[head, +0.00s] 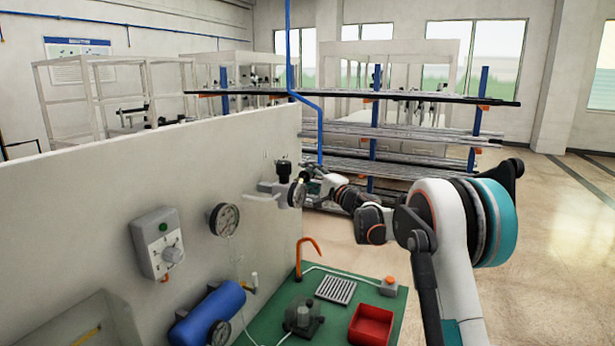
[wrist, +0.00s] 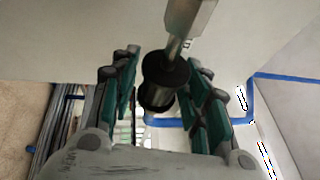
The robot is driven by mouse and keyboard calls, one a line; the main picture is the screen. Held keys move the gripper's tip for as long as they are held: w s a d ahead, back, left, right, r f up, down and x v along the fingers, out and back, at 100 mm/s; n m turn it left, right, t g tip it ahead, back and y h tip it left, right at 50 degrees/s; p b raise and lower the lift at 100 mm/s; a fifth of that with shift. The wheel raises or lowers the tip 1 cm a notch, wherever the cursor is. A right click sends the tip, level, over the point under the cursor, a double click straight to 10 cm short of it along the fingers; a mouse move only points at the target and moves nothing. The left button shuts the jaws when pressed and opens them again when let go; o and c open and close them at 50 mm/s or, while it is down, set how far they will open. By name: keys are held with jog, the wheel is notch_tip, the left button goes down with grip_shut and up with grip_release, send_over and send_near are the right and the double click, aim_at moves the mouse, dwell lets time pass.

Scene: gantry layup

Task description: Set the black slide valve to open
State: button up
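A black spool-shaped knob on a pale metal stem, which looks like the slide valve's handle, shows in the wrist view (wrist: 162,80). It is between the two green-padded fingers of my gripper (wrist: 160,85), which are apart. A gap shows on the left of the knob; on the right I cannot tell whether the pad touches it. In the head view, a black fitting (head: 283,170) stands on a metal bracket at the wall panel's far end, and my gripper (head: 304,180) is close to its right. I cannot read the valve's position.
A round gauge (head: 297,194) sits just below the bracket, close to my gripper. The wall panel (head: 150,120) also carries a grey dial box (head: 158,244) and another gauge (head: 224,219). Below are a green bench top (head: 342,317), an orange hook (head: 308,246) and a red tray (head: 370,326).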

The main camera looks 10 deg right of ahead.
aim_at(304, 179)
grip_shut()
jog(key=shift+s+a, duration=0.55)
jog(key=shift+s, duration=0.15)
jog(key=shift+s+a, duration=0.5)
jog(key=shift+s, duration=0.2)
jog(key=shift+f, duration=0.15)
jog(key=shift+o, duration=1.6)
grip_release()
jog(key=shift+o, duration=0.3)
jog(key=shift+a, duration=0.1)
jog(key=v, duration=1.2)
